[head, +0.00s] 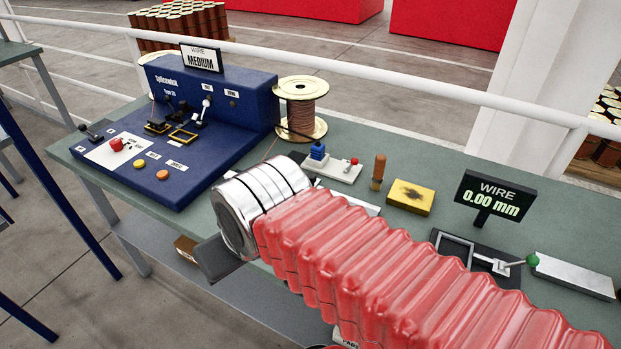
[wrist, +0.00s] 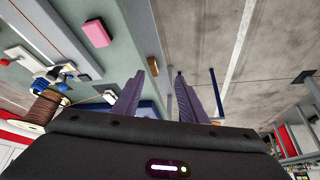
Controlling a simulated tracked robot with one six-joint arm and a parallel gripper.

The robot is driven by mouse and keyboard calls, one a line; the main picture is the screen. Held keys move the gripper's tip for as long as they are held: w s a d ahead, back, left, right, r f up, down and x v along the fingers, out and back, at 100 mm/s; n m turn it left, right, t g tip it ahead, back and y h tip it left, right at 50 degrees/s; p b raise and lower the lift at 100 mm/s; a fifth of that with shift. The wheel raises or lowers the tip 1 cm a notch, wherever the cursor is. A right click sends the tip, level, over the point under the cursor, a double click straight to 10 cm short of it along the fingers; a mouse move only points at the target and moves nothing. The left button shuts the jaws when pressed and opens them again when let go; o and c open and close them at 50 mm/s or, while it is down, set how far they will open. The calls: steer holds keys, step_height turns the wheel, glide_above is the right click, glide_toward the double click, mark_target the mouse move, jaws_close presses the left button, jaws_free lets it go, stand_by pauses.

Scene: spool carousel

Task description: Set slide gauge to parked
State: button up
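The slide gauge (head: 469,262) lies on the right of the green bench in the head view. It has a dark base with a pale metal frame, a lever with a green knob (head: 532,260), and a metal bar (head: 573,277) beside the knob. Its display (head: 495,197) reads "WIRE 0.00 mm". My gripper (wrist: 160,75) shows in the wrist view with its two purple fingers apart and nothing between them. In the head view my arm hides the fingers; my wrist is at the bench's front edge, well left of the gauge. The gauge is not recognisable in the wrist view.
A blue splicer machine (head: 230,108) with levers and buttons stands at the left. A wire spool (head: 301,108), a small white-based device (head: 333,170), a wooden-handled tool (head: 378,170) and a yellow block (head: 411,197) stand between it and the gauge. A white rail (head: 400,90) runs behind.

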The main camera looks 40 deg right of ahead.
steer(key=shift+w+d+f+m+g+y, duration=0.1)
steer(key=shift+d+f+m+g+y, duration=0.1)
steer(key=shift+f+m, duration=0.3)
steer(key=shift+d+f+m+g+y, duration=0.15)
steer(key=shift+f+m+g, duration=0.1)
steer(key=shift+m, duration=0.35)
steer(key=m+t, duration=0.9)
steer(key=m, duration=2.4)
glide_toward(315, 179)
steer(key=shift+d+y+v, duration=0.2)
steer(key=shift+y+v, duration=0.05)
steer(key=shift+v, duration=0.9)
steer(key=shift+r, duration=0.1)
steer(key=shift+w, duration=0.15)
steer(key=x, duration=1.3)
steer(key=shift+w+f, duration=0.25)
steer(key=shift+w, duration=0.05)
